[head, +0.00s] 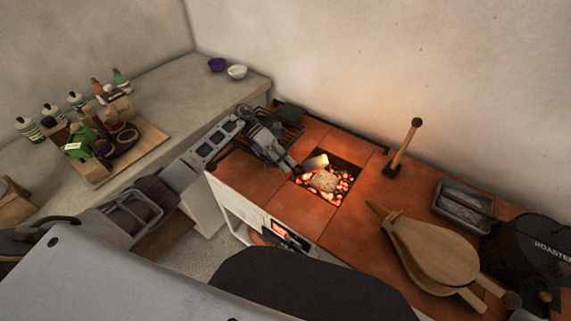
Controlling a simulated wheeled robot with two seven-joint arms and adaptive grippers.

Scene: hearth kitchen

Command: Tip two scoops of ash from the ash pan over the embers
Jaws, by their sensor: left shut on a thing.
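The glowing embers (341,198) lie in a square pit in the tiled hearth top, in the middle of the head view. A pale tan lump (323,181) rests on them; I cannot tell whether it is ash. My left gripper (291,166) reaches in from the left to the pit's left rim. It is shut on what looks like a scoop (316,162), whose pale end shows over the back of the pit; the grip itself is partly hidden. The ash pan (440,205), a grey metal tray with grey contents, sits to the right. My right gripper is not in view.
A brush-like tool with an upright wooden handle (405,143) stands between pit and pan. Wooden bellows (432,250) and a black roaster (535,250) crowd the right. A dark grate (290,131) lies behind my gripper.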

